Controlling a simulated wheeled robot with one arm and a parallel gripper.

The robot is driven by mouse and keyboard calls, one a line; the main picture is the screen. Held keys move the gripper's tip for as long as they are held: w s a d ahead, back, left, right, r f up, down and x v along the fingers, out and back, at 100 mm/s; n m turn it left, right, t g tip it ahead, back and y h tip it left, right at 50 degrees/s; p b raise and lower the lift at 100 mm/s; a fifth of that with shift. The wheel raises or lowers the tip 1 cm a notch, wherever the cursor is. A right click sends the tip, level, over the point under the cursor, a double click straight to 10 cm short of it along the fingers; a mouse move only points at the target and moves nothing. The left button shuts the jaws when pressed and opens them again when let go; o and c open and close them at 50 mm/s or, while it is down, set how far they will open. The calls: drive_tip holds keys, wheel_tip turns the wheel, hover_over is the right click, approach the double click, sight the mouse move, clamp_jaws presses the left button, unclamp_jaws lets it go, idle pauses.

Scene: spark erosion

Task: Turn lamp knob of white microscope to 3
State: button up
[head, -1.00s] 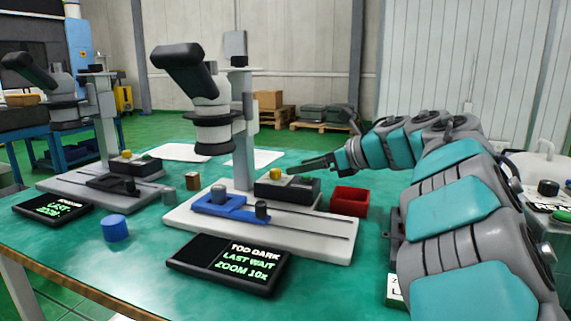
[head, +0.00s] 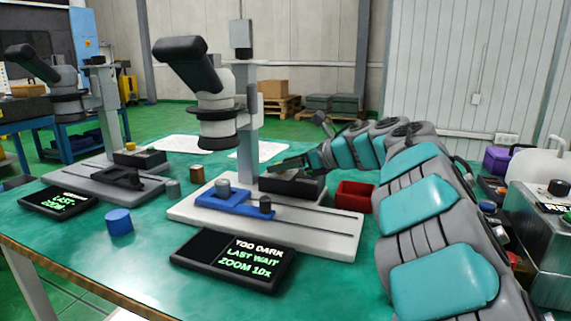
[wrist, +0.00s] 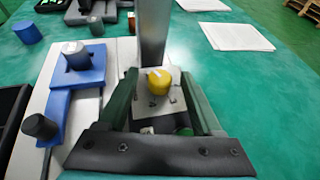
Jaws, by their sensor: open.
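The white microscope stands on a white base (head: 325,232) on the green table. Its lamp knob is yellow (wrist: 159,82), on a light plate with dark dots, and carries a pale pointer mark. The dark lamp box (head: 300,186) sits beside the column. My gripper (wrist: 160,76) is open, with one finger on each side of the knob; I cannot tell whether they touch it. In the head view my gripper (head: 288,164) is over the lamp box and the knob is hidden or too small to tell.
A grey microscope (head: 100,184) with its own yellow knob (head: 131,146) stands at left. A blue stage (head: 235,203) with grey knobs lies on the white base. A red bin (head: 355,196) is right of the lamp box. A blue cylinder (head: 119,222) stands front left.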

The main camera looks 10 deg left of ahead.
clamp_jaws()
idle(0.4)
drive_tip(key=shift+f, duration=0.1)
